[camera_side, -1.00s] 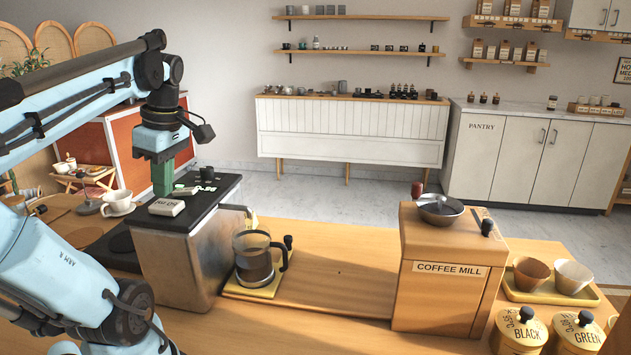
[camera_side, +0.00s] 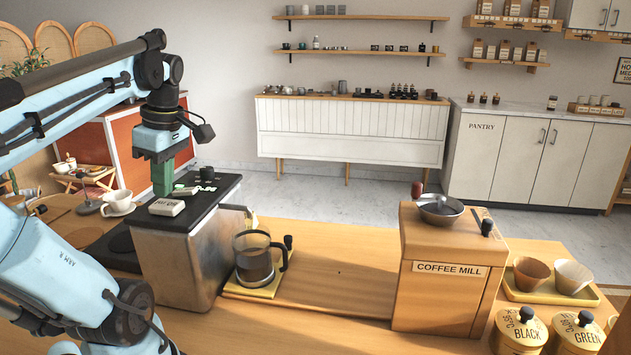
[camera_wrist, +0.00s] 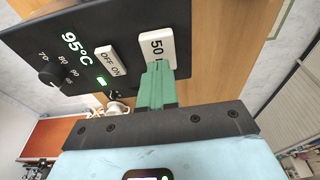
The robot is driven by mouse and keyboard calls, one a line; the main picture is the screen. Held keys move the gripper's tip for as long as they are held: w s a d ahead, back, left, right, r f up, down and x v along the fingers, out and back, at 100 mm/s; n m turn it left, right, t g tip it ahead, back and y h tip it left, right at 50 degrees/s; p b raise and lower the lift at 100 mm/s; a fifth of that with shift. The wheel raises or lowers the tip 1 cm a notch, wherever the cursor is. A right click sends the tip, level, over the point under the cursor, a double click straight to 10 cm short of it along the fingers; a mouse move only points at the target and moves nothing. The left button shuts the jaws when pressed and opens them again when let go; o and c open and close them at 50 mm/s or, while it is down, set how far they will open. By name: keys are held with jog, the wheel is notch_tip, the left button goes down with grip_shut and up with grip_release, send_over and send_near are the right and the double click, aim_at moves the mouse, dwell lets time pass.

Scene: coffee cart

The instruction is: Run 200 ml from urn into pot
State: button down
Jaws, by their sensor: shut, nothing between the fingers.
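The urn (camera_side: 185,262) is a metal box with a black top panel at the left. In the wrist view its panel (camera_wrist: 122,22) shows a lit 95°C readout, a dial (camera_wrist: 48,73), an OFF/ON switch (camera_wrist: 110,60) beside a lit green lamp, and a white key marked 50 (camera_wrist: 157,42). My gripper (camera_wrist: 158,66) is shut and empty, its green fingers pointing down at the edge of the 50 key; I cannot tell if they touch it. It also shows in the side view (camera_side: 163,192).
The pot stands on a yellow mat (camera_side: 232,289). A coffee mill (camera_side: 440,290) with a metal bowl (camera_side: 440,209) on top stands to the right. A white cup (camera_side: 118,203) is left of the urn. The wooden counter between pot and mill is clear.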

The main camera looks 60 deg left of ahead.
jog(key=shift+r, duration=2.5)
jog(key=w+d+f+m+t+y, duration=0.1)
jog(key=w+d+f+m+t, duration=0.1)
jog(key=w+d+f+m, duration=0.35)
jog(key=w+d+f+m+t, duration=0.2)
jog(key=w+f+m, duration=0.1)
jog(key=w+m, duration=0.45)
jog(key=w+d+f+m+t+h, duration=0.1)
jog(key=w+d+f+m+t, duration=0.1)
jog(key=d+m, duration=0.5)
jog(key=w+d+f+m+t+h, duration=0.1)
jog(key=w+d+f+m+t, duration=0.1)
jog(key=d+f+m, duration=0.3)
jog(key=shift+w+d+m+t+h, duration=0.15)
jog(key=shift+d+m+t+h, duration=0.2)
jog(key=shift+d+m, duration=0.65)
